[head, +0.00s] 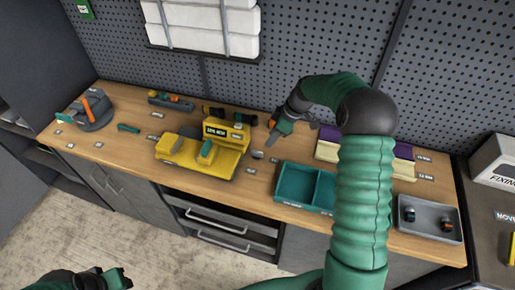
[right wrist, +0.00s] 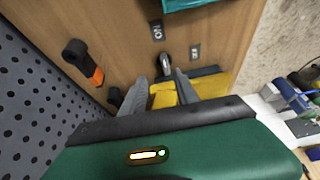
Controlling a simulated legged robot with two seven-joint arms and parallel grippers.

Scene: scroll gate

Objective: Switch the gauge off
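A yellow device (head: 205,155) with a labelled raised block (head: 226,132) and a green part on top stands mid-bench in the head view. I cannot tell for certain which thing is the gauge. Part of the yellow device (right wrist: 205,86) shows behind my right fingers in the right wrist view. My right gripper (head: 272,138) is above the bench, right of the yellow device. In the right wrist view its two grey fingers (right wrist: 160,88) are apart with nothing held. A small grey rounded piece (right wrist: 166,64) lies beyond them. My left gripper (head: 120,278) is at the bottom left, away from the bench.
A teal two-part tray (head: 279,181) and a grey tray (head: 451,215) with small parts stand to the right. A black and orange item (right wrist: 87,66) is near the pegboard. A grey holder with an orange piece (head: 91,110) is far left.

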